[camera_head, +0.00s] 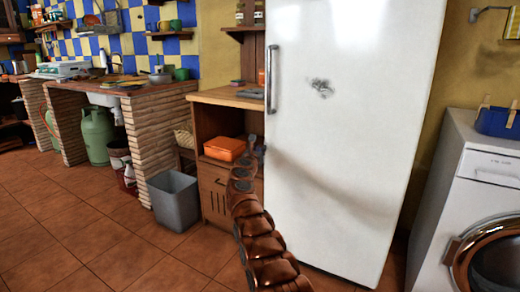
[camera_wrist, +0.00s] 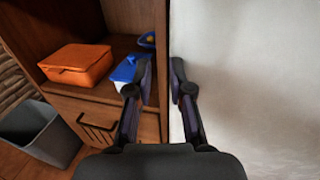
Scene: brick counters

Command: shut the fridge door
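The white fridge door (camera_head: 345,130) fills the middle right of the head view, with a grey handle (camera_head: 272,78) along its left edge and a dark smudge on its front. I cannot tell whether the door is fully shut or slightly ajar. My gripper (camera_head: 254,150) is in front of the wooden cabinet, by the door's left edge, below the handle. In the wrist view my gripper (camera_wrist: 161,72) is open and empty, its fingers apart. The door (camera_wrist: 250,80) lies to the right there, its left edge between the fingers in the picture. Contact is not clear.
A wooden cabinet (camera_head: 206,123) stands left of the fridge, holding an orange box (camera_head: 224,149). A grey bin (camera_head: 175,200) stands on the floor beside it. A white washing machine (camera_head: 465,165) is at the right. The tiled floor at the left front is clear.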

